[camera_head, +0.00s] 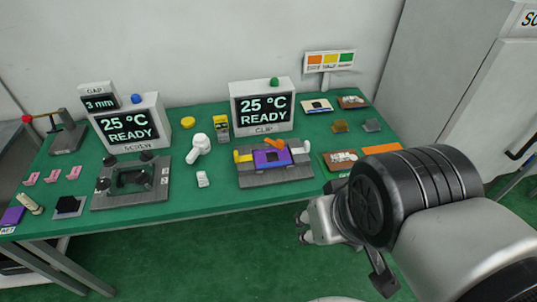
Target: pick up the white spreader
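A small white block-like piece (203,179), which may be the white spreader, lies on the green table (215,200) near its front edge, between the two fixtures. Its exact shape is too small to tell. A larger white handheld tool (198,148) with a rounded head lies just behind it. My gripper (302,228) is in front of the table's front edge, to the right of the small white piece and well apart from it. I see nothing held in it, but its finger opening is too small to judge.
A grey screw fixture (130,187) stands to the left and a clip fixture with a purple part (272,158) to the right. Two display boxes (127,124) (263,106) stand behind them. Pink pieces (52,176) lie at the left, boards (341,160) at the right.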

